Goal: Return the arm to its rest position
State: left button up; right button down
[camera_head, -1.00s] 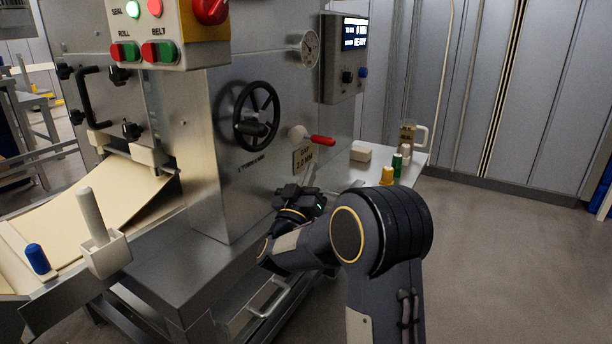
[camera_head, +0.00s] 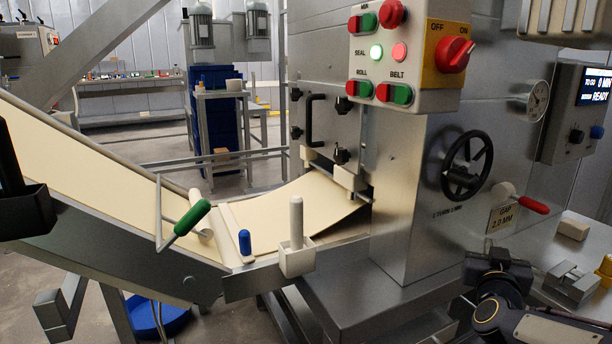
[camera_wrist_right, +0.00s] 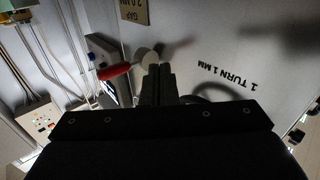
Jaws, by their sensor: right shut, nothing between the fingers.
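My right gripper (camera_head: 494,264) is dark and stands in front of the machine's lower right side, below the black handwheel. In the wrist view its fingers (camera_wrist_right: 158,84) are together with nothing between them. They point toward the machine's front panel, near the red-handled lever (camera_wrist_right: 115,72). Part of my right arm (camera_head: 540,328) shows at the bottom right of the head view.
The handwheel (camera_head: 467,166), red lever (camera_head: 533,204) and control box (camera_head: 407,55) stick out from the machine. A dough sheet (camera_head: 318,202) runs on the conveyor at left, beside a green-handled tool (camera_head: 192,218). Small items, including a pale block (camera_head: 573,229), stand on the right-hand shelf.

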jog(key=s+a+f+n+g+y+p, duration=0.1)
jog(key=s+a+f+n+g+y, duration=0.15)
jog(key=s+a+y, duration=0.35)
jog(key=s+a+f+n+g+y, duration=0.1)
jog(key=s+a+f+g+y, duration=0.15)
jog(key=s+a+y, duration=0.4)
jog(key=s+a+f+g, duration=0.3)
jog(key=s+f, duration=0.1)
jog(key=s, duration=0.5)
jog(key=s+a+f+g, duration=0.3)
jog(key=s+a+f, duration=0.1)
jog(key=s, duration=0.5)
notch_tip(320, 180, up, 38)
jog(key=p, duration=3.8)
jog(key=shift+w+d+p, duration=0.15)
jog(key=shift+w+p, duration=0.1)
jog(key=shift+p, duration=0.15)
